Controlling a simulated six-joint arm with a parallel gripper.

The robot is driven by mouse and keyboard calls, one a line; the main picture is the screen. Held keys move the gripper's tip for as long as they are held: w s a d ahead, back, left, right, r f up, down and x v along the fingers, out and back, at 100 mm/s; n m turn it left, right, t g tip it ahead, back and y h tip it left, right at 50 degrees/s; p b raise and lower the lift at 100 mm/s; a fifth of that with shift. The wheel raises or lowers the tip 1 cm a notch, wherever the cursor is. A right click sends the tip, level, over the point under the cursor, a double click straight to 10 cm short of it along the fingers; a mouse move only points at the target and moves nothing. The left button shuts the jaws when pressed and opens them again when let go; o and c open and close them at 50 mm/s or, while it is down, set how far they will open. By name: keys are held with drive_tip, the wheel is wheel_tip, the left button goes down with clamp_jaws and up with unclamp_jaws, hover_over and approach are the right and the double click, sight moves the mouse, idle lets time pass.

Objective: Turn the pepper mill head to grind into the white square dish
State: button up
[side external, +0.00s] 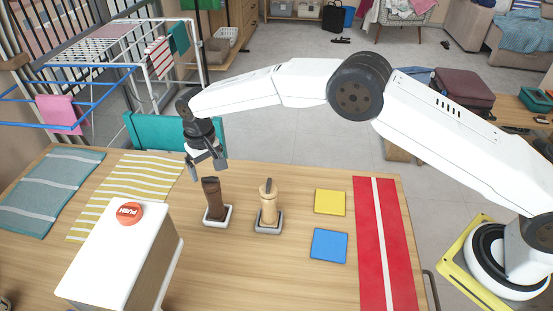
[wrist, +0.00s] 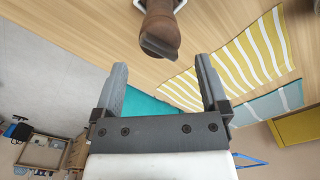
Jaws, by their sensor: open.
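A dark brown mill (side external: 212,198) stands upright in the white square dish (side external: 226,219) on the wooden table. A light wooden mill (side external: 267,207) stands to its right in a grey-rimmed dish (side external: 268,229). My gripper (side external: 207,165) is open and empty, just above and behind the dark mill's head in the side view. In the wrist view the dark mill (wrist: 160,30) shows at the top centre, beyond my open fingertips (wrist: 160,64) and apart from them. Only a bit of the white dish shows there, at the top edge. Any contents of the dishes cannot be made out.
A white box with a red PUSH button (side external: 129,213) stands at front left. A yellow square (side external: 330,202), a blue square (side external: 329,245) and a red striped cloth (side external: 385,250) lie right. Yellow-striped (side external: 120,195) and grey-green (side external: 50,190) cloths lie left. Table between mills and squares is clear.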

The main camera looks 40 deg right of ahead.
sight(209, 178)
idle(0.4)
drive_tip(key=n, duration=0.4)
drive_tip(key=shift+r+n, duration=0.3)
drive_tip(key=shift+r, duration=0.05)
drive_tip(key=shift+r+n, duration=0.2)
drive_tip(key=shift+n, duration=1.5)
drive_tip(key=shift+f, duration=0.15)
drive_tip(key=shift+f, duration=3.35)
drive_tip(key=c, duration=0.8)
